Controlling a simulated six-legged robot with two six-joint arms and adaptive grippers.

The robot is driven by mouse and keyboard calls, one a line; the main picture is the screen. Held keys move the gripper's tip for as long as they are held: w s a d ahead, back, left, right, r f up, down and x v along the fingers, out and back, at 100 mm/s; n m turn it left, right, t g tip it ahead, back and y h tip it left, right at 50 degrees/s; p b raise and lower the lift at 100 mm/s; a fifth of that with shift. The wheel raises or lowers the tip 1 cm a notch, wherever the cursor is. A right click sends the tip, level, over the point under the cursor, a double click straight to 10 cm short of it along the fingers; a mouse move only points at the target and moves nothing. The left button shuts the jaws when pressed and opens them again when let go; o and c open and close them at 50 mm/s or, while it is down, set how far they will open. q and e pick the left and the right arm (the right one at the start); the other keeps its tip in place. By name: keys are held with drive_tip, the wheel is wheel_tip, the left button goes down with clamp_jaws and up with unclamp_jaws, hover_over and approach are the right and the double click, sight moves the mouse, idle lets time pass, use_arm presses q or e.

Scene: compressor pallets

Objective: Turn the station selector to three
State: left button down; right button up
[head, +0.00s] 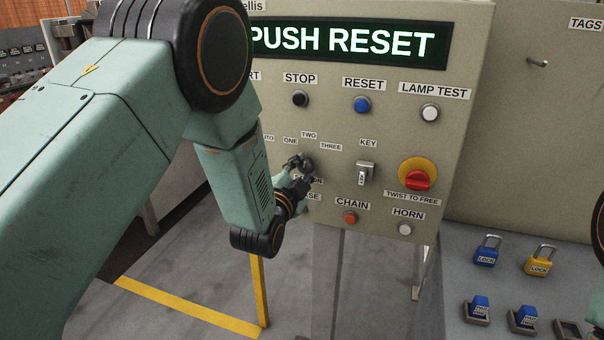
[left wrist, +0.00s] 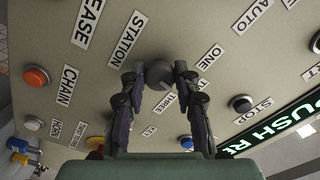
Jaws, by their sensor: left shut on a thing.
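The station selector is a dark round knob (left wrist: 157,76) on the beige panel, beside the STATION label (left wrist: 126,39) in the left wrist view. The labels ONE (left wrist: 210,57) and THREE (left wrist: 165,103) stand around it. My left gripper (left wrist: 158,70) has its two fingers on either side of the knob and is shut on it. In the head view my left gripper (head: 300,170) is at the panel below the ONE, TWO and THREE labels and hides the knob. I cannot tell which label the knob points at. My right gripper is not in view.
The panel's display (head: 345,42) reads PUSH RESET. Near the selector are a key switch (head: 366,174), a red emergency knob (head: 417,178), the CHAIN button (head: 350,218) and the STOP button (head: 300,98). Blue (head: 486,254) and yellow (head: 539,262) locks are at the right.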

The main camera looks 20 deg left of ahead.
use_arm(q)
drive_tip(key=m+b, duration=0.1)
drive_tip(key=m, duration=0.6)
drive_tip(key=shift+b, duration=0.3)
idle(0.4)
drive_tip(key=c, duration=1)
unclamp_jaws()
drive_tip(key=shift+s, duration=0.15)
drive_tip(key=s, duration=1.1)
drive_tip(key=shift+s+a, duration=0.2)
drive_tip(key=shift+s, duration=0.2)
